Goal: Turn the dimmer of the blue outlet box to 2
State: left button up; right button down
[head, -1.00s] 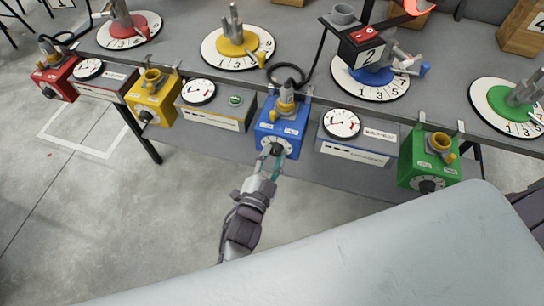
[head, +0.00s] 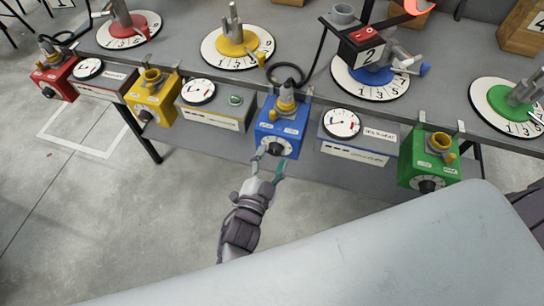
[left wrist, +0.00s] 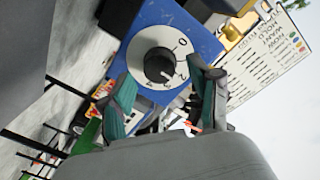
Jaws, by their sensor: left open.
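The blue outlet box (head: 290,127) hangs on the front edge of the grey table, with a yellow-and-grey plug (head: 286,98) in its top. Its black dimmer knob (head: 275,148) sits on a white dial, also seen in the left wrist view (left wrist: 159,66). A 0 shows on the dial there; the knob's exact setting is too small to read. My left gripper (head: 268,168) is open just in front of the dial. In the left wrist view its teal-padded fingers (left wrist: 163,92) stand spread below the knob, with no visible grip on it. My right gripper is not in view.
Red (head: 55,76), yellow (head: 153,97) and green (head: 428,160) outlet boxes hang along the same table (head: 300,55). Gauge boxes (head: 358,148) hang between them. The floor (head: 150,210) before the table is clear.

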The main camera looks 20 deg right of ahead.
pick_arm(q)
jog(key=v, duration=1.1)
jog(key=shift+s, duration=0.2)
jog(key=shift+a, duration=0.1)
